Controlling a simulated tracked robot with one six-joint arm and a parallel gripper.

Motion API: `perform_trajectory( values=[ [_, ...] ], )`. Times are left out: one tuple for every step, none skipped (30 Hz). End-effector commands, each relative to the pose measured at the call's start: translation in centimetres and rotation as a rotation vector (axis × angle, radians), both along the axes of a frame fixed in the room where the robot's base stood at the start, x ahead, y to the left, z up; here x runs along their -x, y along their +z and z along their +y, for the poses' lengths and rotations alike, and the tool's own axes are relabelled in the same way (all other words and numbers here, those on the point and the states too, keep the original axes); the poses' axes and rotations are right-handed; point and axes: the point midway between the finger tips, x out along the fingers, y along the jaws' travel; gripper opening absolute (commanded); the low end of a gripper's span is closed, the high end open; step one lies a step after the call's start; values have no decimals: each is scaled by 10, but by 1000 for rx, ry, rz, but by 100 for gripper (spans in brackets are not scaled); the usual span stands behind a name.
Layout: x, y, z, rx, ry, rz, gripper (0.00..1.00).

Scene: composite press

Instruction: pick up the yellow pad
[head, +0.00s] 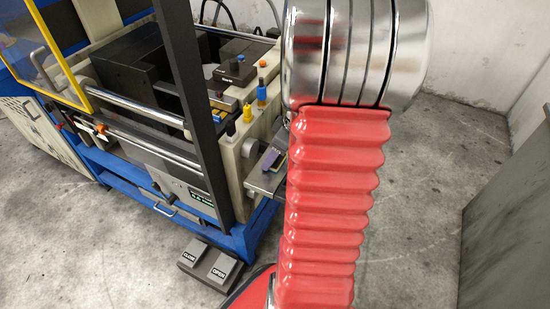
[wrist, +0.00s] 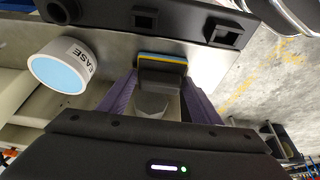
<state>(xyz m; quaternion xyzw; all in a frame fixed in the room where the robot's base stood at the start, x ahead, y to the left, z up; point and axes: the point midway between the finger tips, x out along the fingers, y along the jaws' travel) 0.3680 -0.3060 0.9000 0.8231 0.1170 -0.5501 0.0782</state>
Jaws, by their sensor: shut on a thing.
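In the wrist view, my gripper (wrist: 160,82) has two purple fingers, shut on a dark grey block with a thin yellow and blue band along its far edge (wrist: 162,58). I take this block to be the yellow pad; only the band shows yellow. The block sits between the fingertips, in front of a dark rail over a grey metal surface. I cannot tell whether it still touches that surface. In the head view, a purple finger of my gripper (head: 270,160) shows at the side shelf of the press, left of my red arm. The pad cannot be made out there.
A white pot (wrist: 63,65) with a light blue face is left of the gripper. The dark rail (wrist: 190,20) has square sockets. The press (head: 130,105) stands left, with a yellow-topped piece (head: 247,114) on it. Foot pedals (head: 208,265) are on the floor.

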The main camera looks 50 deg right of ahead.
Motion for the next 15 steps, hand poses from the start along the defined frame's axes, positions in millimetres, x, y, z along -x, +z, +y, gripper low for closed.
perform_trajectory(
  values=[
    [0,0,0,0,0,0,42],
    [0,0,0,0,0,0,40],
    [0,0,0,0,0,0,37],
    [0,0,0,0,0,0,35],
    [0,0,0,0,0,0,33],
    [0,0,0,0,0,0,31],
    [0,0,0,0,0,0,31],
    [0,0,0,0,0,0,31],
    [0,0,0,0,0,0,31],
    [0,0,0,0,0,0,31],
    [0,1,0,0,0,0,31],
    [0,2,0,1,0,0,31],
    [0,3,0,1,1,-1,31],
    [0,4,0,1,1,-1,31],
    [0,7,0,1,1,-1,31]
  ],
)
